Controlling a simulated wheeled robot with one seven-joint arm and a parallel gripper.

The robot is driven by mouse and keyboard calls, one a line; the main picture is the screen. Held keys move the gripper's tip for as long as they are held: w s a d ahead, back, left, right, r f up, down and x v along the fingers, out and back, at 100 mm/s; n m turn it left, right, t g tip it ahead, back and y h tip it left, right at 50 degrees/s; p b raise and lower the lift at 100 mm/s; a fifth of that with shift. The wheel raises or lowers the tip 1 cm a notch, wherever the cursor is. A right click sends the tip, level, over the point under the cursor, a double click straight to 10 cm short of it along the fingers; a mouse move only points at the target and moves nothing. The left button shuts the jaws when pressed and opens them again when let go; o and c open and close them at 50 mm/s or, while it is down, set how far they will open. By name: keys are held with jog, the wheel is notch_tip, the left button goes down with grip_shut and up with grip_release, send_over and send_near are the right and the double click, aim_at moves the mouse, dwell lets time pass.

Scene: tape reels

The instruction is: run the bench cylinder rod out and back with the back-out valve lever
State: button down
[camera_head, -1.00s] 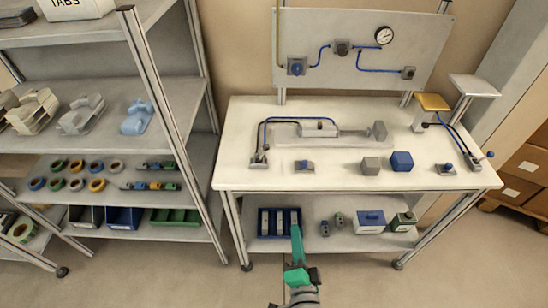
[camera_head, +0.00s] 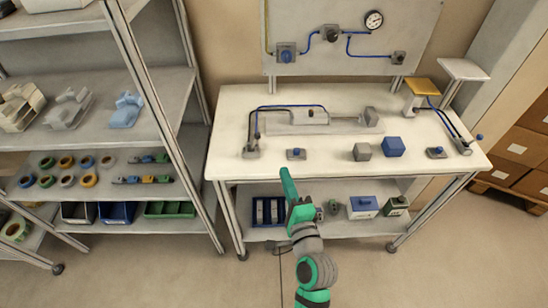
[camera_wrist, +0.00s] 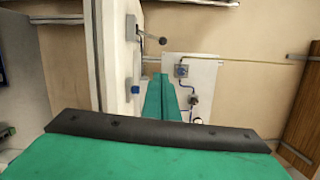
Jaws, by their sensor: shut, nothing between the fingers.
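The grey bench cylinder (camera_head: 310,117) lies on a plate at the back of the white bench top (camera_head: 340,98); its rod points right toward a grey block (camera_head: 371,118). A lever valve (camera_head: 251,152) with an upright lever stands at the bench's left, joined to hoses. Another lever valve (camera_head: 465,147) with a blue knob stands at the right. My gripper (camera_head: 286,173) is shut and empty at the bench's front edge. In the wrist view its green fingers (camera_wrist: 161,95) are together, below a dark-knobbed lever (camera_wrist: 163,41).
A small blue-knobbed unit (camera_head: 296,153), a grey cube (camera_head: 362,152) and a blue cube (camera_head: 393,147) stand along the bench front. A panel with a gauge (camera_head: 374,20) rises behind. Shelving (camera_head: 165,90) stands to the left. Bins fill the lower shelf.

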send_near(255, 141)
jog(key=w+d, duration=0.1)
jog(key=d, duration=0.1)
jog(key=w+d+r, duration=0.1)
jog(key=w+d, duration=0.1)
jog(key=shift+w+d+r, duration=0.25)
jog(key=shift+w+d, duration=0.1)
jog(key=shift+w+a, duration=0.8)
jog(key=shift+a, duration=0.15)
jog(key=shift+w+a+r, duration=0.1)
jog(key=shift+w+a, duration=0.2)
jog(key=shift+a, duration=0.45)
